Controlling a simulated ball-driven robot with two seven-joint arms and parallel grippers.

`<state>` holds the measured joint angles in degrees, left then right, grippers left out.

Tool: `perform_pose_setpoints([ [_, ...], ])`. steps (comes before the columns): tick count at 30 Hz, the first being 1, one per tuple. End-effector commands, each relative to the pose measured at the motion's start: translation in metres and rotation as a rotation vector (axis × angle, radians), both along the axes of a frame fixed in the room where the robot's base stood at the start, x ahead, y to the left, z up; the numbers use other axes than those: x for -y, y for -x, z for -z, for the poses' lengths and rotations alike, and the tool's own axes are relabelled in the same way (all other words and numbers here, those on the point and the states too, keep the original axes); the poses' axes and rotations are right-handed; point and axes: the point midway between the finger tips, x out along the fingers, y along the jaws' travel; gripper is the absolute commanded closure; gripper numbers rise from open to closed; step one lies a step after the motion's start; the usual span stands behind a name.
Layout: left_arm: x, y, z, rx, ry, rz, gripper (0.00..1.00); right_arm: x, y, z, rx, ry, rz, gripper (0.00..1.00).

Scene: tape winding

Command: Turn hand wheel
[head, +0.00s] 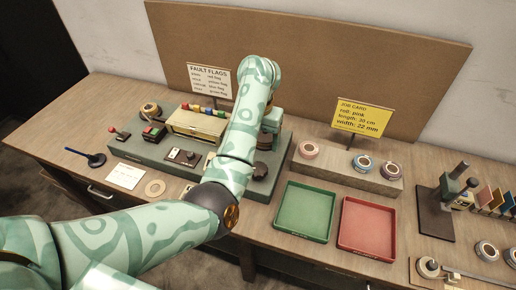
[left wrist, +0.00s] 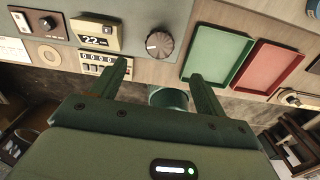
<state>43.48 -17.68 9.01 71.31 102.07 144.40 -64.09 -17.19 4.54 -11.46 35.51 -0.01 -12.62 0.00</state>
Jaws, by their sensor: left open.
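A dark round knob (left wrist: 160,44) with a white pointer mark sits on the grey machine base in the left wrist view. In the head view a dark round knob (head: 260,171) shows at the base's right end, beside my arm. I cannot tell which part is the hand wheel; my arm hides some of the machine. My left gripper (left wrist: 163,84) is open, with its fingers apart and nothing seen held between them. In the head view it (head: 271,127) points down over the right end of the machine. My right gripper is not in view.
A display (left wrist: 94,40) reads 22, above a counter (left wrist: 100,61). A green tray (head: 305,211) and a red tray (head: 367,228) lie right of the machine. Tape rolls stand on a block (head: 345,173) behind them. A yellow job card (head: 362,117) stands at the back.

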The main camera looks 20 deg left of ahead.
Motion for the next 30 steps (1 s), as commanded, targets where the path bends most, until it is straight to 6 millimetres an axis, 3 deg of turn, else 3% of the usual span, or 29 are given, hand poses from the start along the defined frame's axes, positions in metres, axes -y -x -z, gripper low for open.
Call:
perform_pose_setpoints([
  [1,0.000,0.000,-0.019,0.003,0.001,-0.001,0.26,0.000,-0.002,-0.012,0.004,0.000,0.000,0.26],
  [3,0.001,0.000,-0.030,0.002,0.001,-0.001,0.26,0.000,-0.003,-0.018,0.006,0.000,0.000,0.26],
  [8,0.001,0.000,-0.046,0.000,0.001,0.001,0.26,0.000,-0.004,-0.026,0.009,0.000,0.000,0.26],
  [30,0.000,0.000,-0.047,-0.001,0.000,0.000,0.26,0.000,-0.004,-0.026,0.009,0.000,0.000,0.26],
])
